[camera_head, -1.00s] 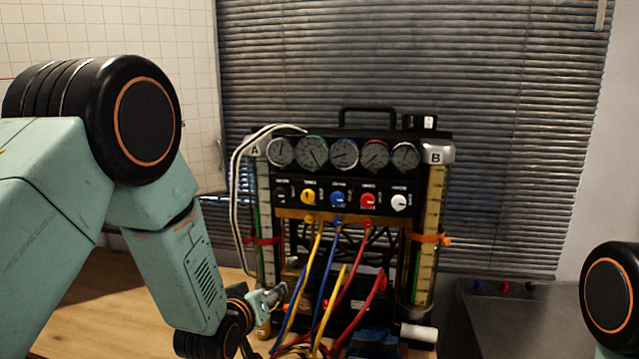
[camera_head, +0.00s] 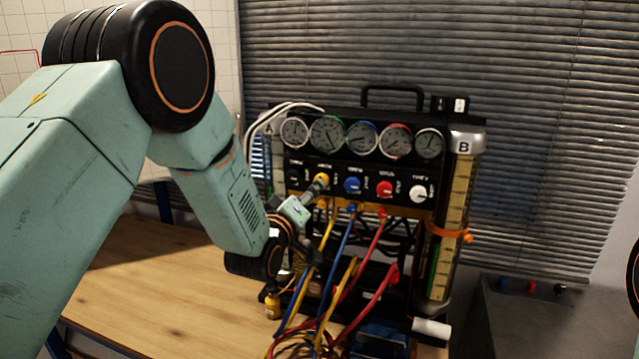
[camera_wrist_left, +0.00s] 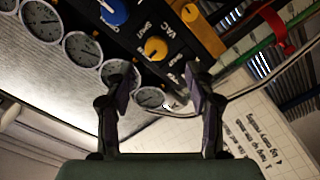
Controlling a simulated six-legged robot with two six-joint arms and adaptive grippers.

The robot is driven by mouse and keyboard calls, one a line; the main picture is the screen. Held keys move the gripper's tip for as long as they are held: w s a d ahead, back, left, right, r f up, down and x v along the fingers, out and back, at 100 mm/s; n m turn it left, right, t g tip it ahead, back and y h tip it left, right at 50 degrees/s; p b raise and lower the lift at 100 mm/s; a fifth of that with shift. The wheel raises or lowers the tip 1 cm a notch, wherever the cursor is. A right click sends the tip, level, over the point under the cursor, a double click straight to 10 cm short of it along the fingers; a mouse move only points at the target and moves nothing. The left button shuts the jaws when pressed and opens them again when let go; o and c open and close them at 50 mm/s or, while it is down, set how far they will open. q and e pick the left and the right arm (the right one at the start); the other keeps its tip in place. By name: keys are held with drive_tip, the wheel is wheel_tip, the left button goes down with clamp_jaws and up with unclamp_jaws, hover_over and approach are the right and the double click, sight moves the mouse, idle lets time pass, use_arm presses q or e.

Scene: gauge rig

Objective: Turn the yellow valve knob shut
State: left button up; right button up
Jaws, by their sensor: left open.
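The yellow valve knob (camera_head: 322,179) is the leftmost coloured knob on the rig's black panel. My left gripper (camera_head: 308,198) is at the panel, just below and left of the knob, and partly overlaps it in the head view. In the left wrist view the yellow knob (camera_wrist_left: 155,48) appears just past the fingertips, roughly centred between them. The left gripper (camera_wrist_left: 159,78) is open with nothing between its fingers. Whether a fingertip touches the knob cannot be told. My right gripper is not in view.
Blue (camera_head: 352,185), red (camera_head: 384,189) and white (camera_head: 419,193) knobs sit to the right. Several gauges (camera_head: 361,138) line the panel above. Yellow, blue and red hoses (camera_head: 347,250) hang below. The wooden table (camera_head: 150,275) is clear at left.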

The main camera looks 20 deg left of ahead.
use_arm(q)
drive_tip(key=w+d+p, duration=0.1)
drive_tip(key=w, duration=0.5)
drive_tip(key=shift+w+r, duration=0.15)
drive_tip(key=shift+r, duration=0.05)
drive_tip(key=shift+w+d+f, duration=0.1)
drive_tip(key=shift+w+d, duration=0.05)
drive_tip(key=shift+w, duration=0.05)
drive_tip(key=shift+c, duration=0.3)
drive_tip(key=shift+w+f, duration=0.2)
drive_tip(key=shift+w, duration=0.1)
drive_tip(key=c, duration=0.3)
drive_tip(key=shift+s+a, duration=0.15)
drive_tip(key=shift+a, duration=0.2)
drive_tip(key=c, duration=0.3)
drive_tip(key=shift+d, duration=0.25)
drive_tip(key=c, duration=0.4)
drive_tip(key=shift+a, duration=0.1)
clamp_jaws()
